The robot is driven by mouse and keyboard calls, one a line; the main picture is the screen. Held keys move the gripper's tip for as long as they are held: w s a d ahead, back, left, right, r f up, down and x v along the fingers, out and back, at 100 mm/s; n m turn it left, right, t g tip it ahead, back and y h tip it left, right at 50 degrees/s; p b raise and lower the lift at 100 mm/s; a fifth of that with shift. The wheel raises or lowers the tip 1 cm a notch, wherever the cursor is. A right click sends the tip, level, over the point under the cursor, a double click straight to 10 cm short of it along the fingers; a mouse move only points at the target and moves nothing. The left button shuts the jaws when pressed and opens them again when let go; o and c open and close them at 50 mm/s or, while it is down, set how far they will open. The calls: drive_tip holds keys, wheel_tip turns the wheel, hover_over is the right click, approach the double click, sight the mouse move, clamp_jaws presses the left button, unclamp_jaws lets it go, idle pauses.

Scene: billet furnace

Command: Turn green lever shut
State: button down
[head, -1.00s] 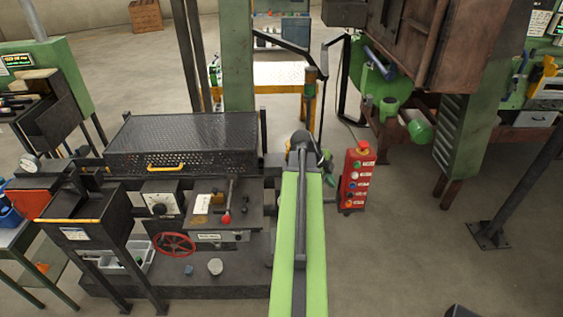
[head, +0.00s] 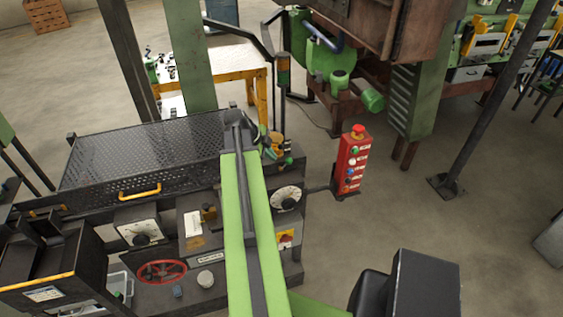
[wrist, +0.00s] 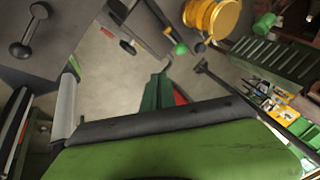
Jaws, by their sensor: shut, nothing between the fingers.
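A lever with a round green knob (wrist: 180,49) on a dark stem shows at the top middle of the wrist view. In the head view, a small green part (head: 269,153) shows just right of my arm's far end; I cannot tell for sure that it is the same lever. My gripper (wrist: 164,76) is shut and empty, below the knob in the wrist view and apart from it in the picture. In the head view my arm hides the fingers and part of the panel.
A red button box (head: 350,163) stands right of the machine. A mesh cover (head: 140,158) with a yellow handle and a red handwheel (head: 162,272) lie to the left. A yellow cylinder (wrist: 211,18) is near the knob. Open floor lies right of the button box.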

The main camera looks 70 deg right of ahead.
drive_tip(key=s+d+f+b, duration=0.2)
drive_tip(key=d+f+b, duration=0.6)
drive_tip(key=f+b, duration=0.1)
drive_tip(key=shift+s+f, duration=0.15)
drive_tip(key=shift+s, duration=0.1)
drive_tip(key=shift+w, duration=0.1)
